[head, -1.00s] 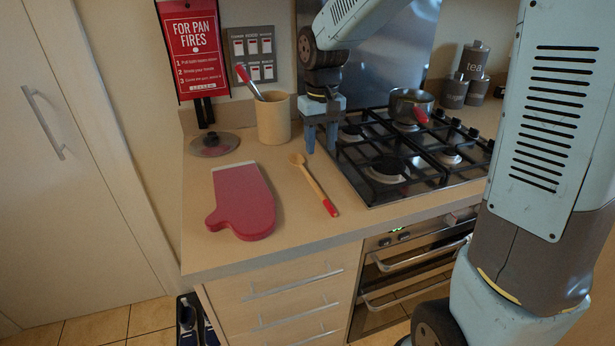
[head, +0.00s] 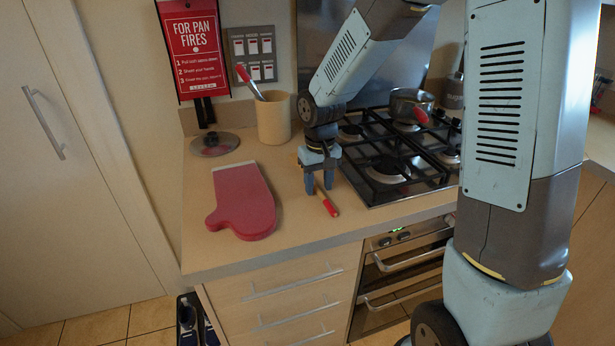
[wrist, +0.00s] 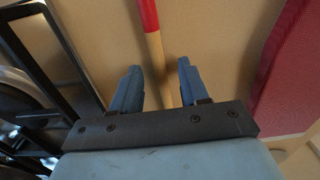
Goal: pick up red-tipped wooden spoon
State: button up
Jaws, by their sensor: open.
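The red-tipped wooden spoon (head: 329,206) lies on the counter between the oven mitt and the hob. In the head view my gripper hides most of it, and the red handle end shows in front of the fingers. My gripper (head: 320,190) points down over the spoon. In the wrist view the spoon's wooden handle (wrist: 156,60) runs between the two blue fingers of my gripper (wrist: 159,72), with a gap on both sides. The fingers are apart and hold nothing. I cannot tell how high the fingertips are above the counter.
A red oven mitt (head: 243,203) lies left of the spoon. The gas hob (head: 400,165) is close on the right, with a pan (head: 410,103) on it. A beige utensil pot (head: 273,120) and a lid (head: 215,144) stand behind. The counter in front is clear.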

jog(key=shift+f, duration=0.3)
jog(key=shift+c, duration=0.2)
grip_shut()
